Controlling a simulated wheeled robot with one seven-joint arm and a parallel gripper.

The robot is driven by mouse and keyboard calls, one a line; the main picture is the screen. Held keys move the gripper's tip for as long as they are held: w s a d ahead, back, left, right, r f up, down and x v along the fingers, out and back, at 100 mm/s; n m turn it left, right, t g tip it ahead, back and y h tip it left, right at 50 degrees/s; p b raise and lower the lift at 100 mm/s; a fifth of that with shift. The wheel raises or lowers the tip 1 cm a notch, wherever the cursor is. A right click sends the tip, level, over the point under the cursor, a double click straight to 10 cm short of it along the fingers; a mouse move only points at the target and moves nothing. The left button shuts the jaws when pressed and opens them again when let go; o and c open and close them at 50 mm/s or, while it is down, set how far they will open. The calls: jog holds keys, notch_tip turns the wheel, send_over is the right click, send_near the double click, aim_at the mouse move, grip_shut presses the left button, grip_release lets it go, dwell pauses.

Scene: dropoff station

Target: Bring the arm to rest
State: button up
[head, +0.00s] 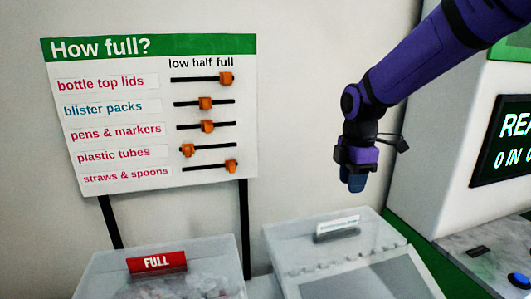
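My arm (430,58) is purple and black and reaches in from the upper right of the head view. My gripper (355,183) points down at its end, above the back of a pale lidded bin and apart from it. Its fingers look blue-grey and close together. I cannot tell whether they are open or shut, or whether anything is between them.
A "How full?" board (150,110) with orange sliders stands on black posts at left. A clear bin (95,285) with a red "FULL" tag (158,262) is below it. The pale bin (290,250) is beside it. A dark display (503,140) and blue button (518,279) are right.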

jog(key=s+d+r+m+t, duration=0.2)
jog(key=s+d+r+m, duration=0.1)
jog(key=s+m, duration=0.6)
jog(key=s+d+r+m+t, duration=0.3)
jog(key=s+r+m, duration=0.3)
jog(key=s+m, duration=0.4)
jog(key=shift+s+d, duration=0.15)
jog(key=shift+s, duration=2.2)
